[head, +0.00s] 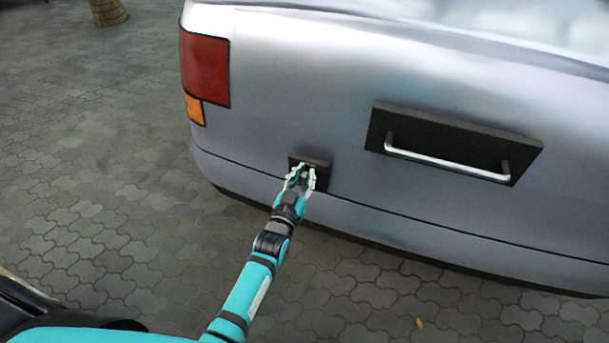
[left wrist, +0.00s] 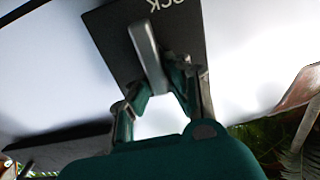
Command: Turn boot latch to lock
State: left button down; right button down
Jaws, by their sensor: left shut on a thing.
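The boot latch is a small dark plate (head: 322,176) on the silver car's rear, left of the handle in the head view. In the left wrist view the plate (left wrist: 112,40) carries partly visible white letters reading "OCK", upside down. A grey latch lever (left wrist: 149,55) stands out from the plate. My left gripper (head: 305,172) is at the plate, its fingers (left wrist: 160,90) on both sides of the lever and shut on it. In the head view the gripper hides most of the lever. My right gripper is not in view.
A dark panel with a silver bar handle (head: 447,163) is on the boot to the right of the latch. A red and orange tail light (head: 204,70) is at the car's left corner. The paved ground (head: 90,170) to the left is clear.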

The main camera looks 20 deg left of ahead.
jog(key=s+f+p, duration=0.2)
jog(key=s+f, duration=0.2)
pick_arm(q)
jog(key=shift+a+f+n+b, duration=0.45)
jog(key=shift+n+b, duration=0.05)
jog(key=shift+n, duration=2.55)
jog(key=shift+a+f+n+b, duration=0.4)
jog(key=shift+n+b, duration=0.05)
jog(key=shift+n, duration=2.55)
jog(key=shift+a+f+n+b, duration=0.45)
jog(key=shift+n+b, duration=0.05)
jog(key=shift+n, duration=2.55)
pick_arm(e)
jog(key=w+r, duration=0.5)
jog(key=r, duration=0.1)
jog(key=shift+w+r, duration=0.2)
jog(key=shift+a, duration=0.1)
pick_arm(q)
jog(key=c, duration=1.3)
grip_release()
